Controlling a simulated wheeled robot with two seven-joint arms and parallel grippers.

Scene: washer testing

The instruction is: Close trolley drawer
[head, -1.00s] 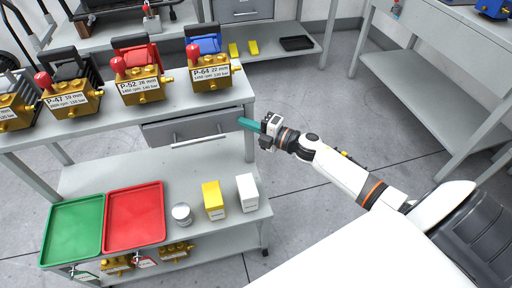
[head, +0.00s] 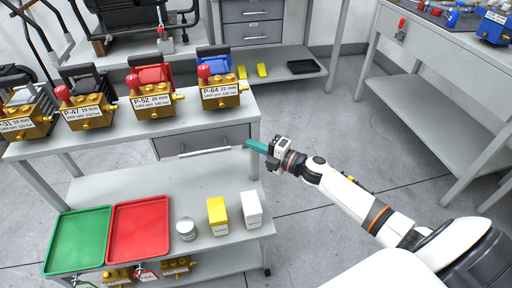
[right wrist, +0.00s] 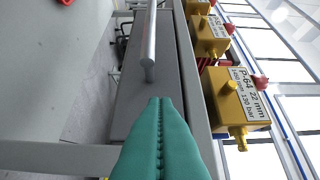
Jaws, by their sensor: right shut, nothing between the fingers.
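The trolley drawer (head: 205,138) is a grey front with a bar handle (head: 205,152), below the trolley's top shelf. How far out it stands is hard to tell. My right gripper (head: 248,143), with teal fingers, is shut and empty at the drawer's right end. In the right wrist view the shut fingertips (right wrist: 160,100) point along the grey drawer front (right wrist: 128,95), near one end of the handle (right wrist: 149,45). Whether they touch the drawer is unclear. My left gripper is out of view.
Several gold pumps, including P-64 (head: 220,92), stand on the trolley top (head: 120,141). Its lower shelf holds a green tray (head: 78,240), a red tray (head: 138,228), a can (head: 186,229), a yellow box (head: 217,214) and a white box (head: 251,209). Floor right of the trolley is clear.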

